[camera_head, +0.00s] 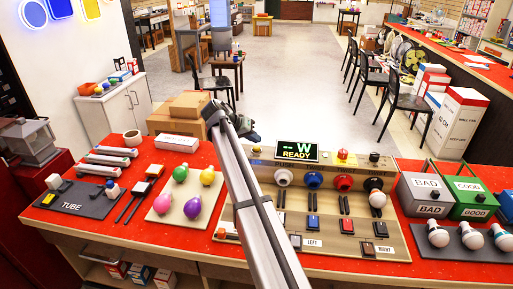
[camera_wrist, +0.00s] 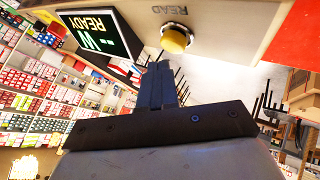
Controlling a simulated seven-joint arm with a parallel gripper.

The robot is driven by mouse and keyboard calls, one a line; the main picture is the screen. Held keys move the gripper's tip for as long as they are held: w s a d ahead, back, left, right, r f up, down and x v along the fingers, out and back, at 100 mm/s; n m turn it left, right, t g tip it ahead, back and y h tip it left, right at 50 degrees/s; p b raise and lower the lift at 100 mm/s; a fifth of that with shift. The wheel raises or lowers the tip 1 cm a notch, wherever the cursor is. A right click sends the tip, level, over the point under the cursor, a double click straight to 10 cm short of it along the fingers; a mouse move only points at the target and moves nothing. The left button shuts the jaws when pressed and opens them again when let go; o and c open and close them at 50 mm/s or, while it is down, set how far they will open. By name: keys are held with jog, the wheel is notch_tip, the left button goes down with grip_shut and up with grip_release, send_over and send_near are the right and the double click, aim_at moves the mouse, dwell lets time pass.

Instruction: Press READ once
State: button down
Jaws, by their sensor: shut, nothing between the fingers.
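The READ button is a yellow round button (camera_wrist: 176,39) in a pale collar. It sits on a beige panel (camera_wrist: 225,22) beside the word READ, which appears upside down in the wrist view. The lit display (camera_head: 297,152) reads "-W READY" and also shows in the wrist view (camera_wrist: 98,33). My gripper (camera_head: 254,136) is up and left of the button in the head view. Its closed fingers (camera_wrist: 158,66) appear just below the button in the wrist view, with a visible gap.
The tester board (camera_head: 325,225) carries several sockets, switches and a white bulb. Colored bulbs (camera_head: 189,190) lie on a pad to the left. BAD (camera_head: 426,192) and GOOD (camera_head: 474,193) bins stand at right. Cardboard boxes (camera_head: 190,105) stand behind the red table (camera_head: 130,225).

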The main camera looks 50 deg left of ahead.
aim_at(254, 147)
jog(key=shift+f, duration=0.2)
dwell(0.6)
jog(key=shift+f, duration=0.25)
jog(key=shift+f, duration=0.45)
dwell(0.9)
jog(key=shift+r, duration=0.9)
jog(key=shift+r, duration=0.15)
jog(key=shift+r, duration=2.35)
